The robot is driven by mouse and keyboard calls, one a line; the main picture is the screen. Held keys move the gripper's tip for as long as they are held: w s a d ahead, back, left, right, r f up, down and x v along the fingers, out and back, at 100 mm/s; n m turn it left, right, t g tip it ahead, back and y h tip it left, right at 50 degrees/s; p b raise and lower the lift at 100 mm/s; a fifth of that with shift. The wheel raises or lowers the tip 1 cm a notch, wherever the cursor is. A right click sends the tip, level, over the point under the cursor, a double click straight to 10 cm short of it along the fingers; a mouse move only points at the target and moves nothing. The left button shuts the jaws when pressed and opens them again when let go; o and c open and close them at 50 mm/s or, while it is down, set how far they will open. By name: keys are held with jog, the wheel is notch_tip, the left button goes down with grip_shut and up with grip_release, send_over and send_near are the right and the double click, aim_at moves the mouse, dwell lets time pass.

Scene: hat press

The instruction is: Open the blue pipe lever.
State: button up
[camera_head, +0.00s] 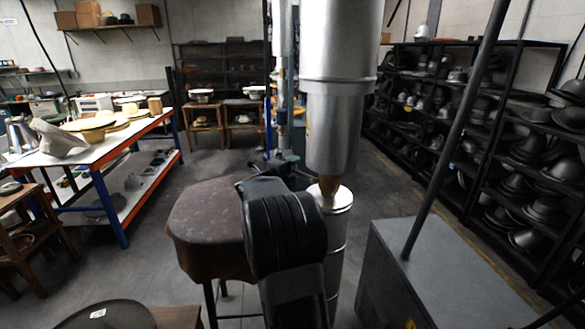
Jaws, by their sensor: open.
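I cannot make out a blue lever for certain. A thin grey-blue upright pipe (283,85) stands behind and left of the large silver cylinder, with small fittings low on it. They are too small to tell a lever or its position. A black rounded link of my arm rises in the lower middle and hides part of what lies behind it. My gripper is not visible in this view.
A large silver cylinder (335,110) hangs over a silver post (329,200). A brown-covered stool (205,225) stands left of my arm, a grey cabinet (440,280) at right. Hat shelves (470,120) line the right. A workbench (120,140) stands left; floor between is clear.

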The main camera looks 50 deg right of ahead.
grip_shut()
dwell(0.4)
